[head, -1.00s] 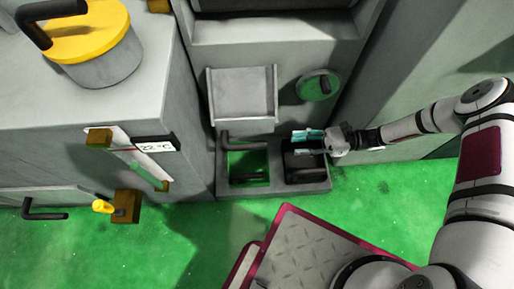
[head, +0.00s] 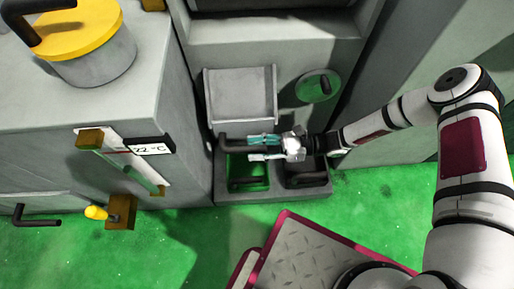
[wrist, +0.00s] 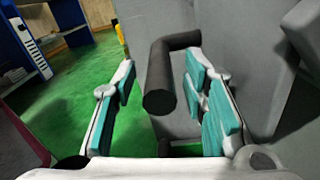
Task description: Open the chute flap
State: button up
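The chute flap (head: 240,96) is a light grey, raised-edge panel sloping on the front of the grey machine. A dark bar handle (head: 232,143) is at its lower edge, and the flap looks closed. My gripper (head: 262,148) is at the right part of this handle in the head view, its teal-padded fingers pointing left. In the wrist view the dark handle (wrist: 160,85) lies between the two spread fingers, nearer the right one, with clear gaps at the left. The gripper is open and does not grip the bar. The fingers partly hide the handle in the head view.
A round green knob cover (head: 318,87) is to the right. At left are a gauge (head: 150,149) and a yellow-tipped lever (head: 97,212). The green floor in front is partly clear.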

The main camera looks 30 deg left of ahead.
jog(key=shift+c, duration=0.4)
grip_shut()
jog(key=shift+s+r, duration=0.1)
jog(key=shift+r, duration=0.05)
jog(key=r+m+p, duration=0.1)
jog(key=s+d+r+m+p, duration=0.1)
jog(key=m+p, duration=0.1)
jog(key=shift+s+r, duration=0.1)
jog(key=shift+s, duration=0.15)
notch_tip(320, 180, up, 10)
jog(key=m+p, duration=0.6)
jog(key=m, duration=0.7)
jog(key=shift+w+a+r, duration=0.25)
jog(key=shift+w, duration=0.15)
jog(key=shift+o, duration=0.4)
grip_release()
